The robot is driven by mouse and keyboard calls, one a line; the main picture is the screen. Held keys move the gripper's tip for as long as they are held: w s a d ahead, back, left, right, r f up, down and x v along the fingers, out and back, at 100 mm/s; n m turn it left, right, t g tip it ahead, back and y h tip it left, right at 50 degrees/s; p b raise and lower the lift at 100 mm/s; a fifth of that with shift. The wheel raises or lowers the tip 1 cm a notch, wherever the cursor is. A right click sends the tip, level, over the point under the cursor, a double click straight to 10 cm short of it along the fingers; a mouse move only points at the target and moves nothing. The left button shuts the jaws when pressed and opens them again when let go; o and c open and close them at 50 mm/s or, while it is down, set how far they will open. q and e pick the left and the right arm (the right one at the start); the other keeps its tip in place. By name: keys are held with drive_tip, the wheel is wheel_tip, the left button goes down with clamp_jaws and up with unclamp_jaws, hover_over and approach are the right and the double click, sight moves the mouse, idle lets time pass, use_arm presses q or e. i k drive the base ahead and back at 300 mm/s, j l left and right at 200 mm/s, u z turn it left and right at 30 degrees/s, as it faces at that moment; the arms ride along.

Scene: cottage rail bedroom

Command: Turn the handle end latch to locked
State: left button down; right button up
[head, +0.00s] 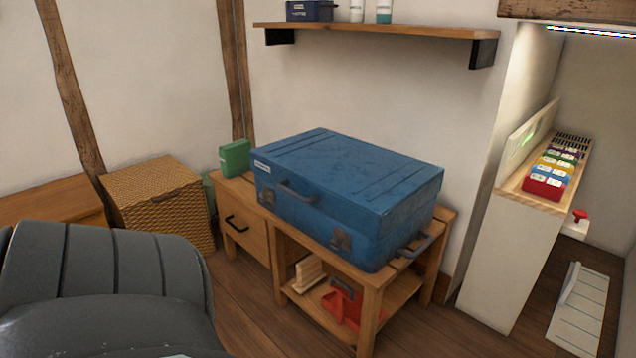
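A closed blue suitcase (345,175) lies flat on a small wooden table (232,187). Its front face has a dark carry handle (297,190) toward the left. One metal latch (341,238) sits near the front right corner, by the end with a grey side handle (415,245). A second metal latch (265,195) sits toward the left end of the front. The latches are too small here to tell whether they are locked. Neither of my grippers is in view.
A green box (235,158) stands beside the suitcase at the table's left end. A red item (345,307) and a wooden rack (307,273) are on the lower shelf. A wicker chest (158,203) stands left. A wall shelf (375,31) hangs above.

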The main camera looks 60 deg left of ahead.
sight(336, 241)
drive_tip(key=u, duration=1.65)
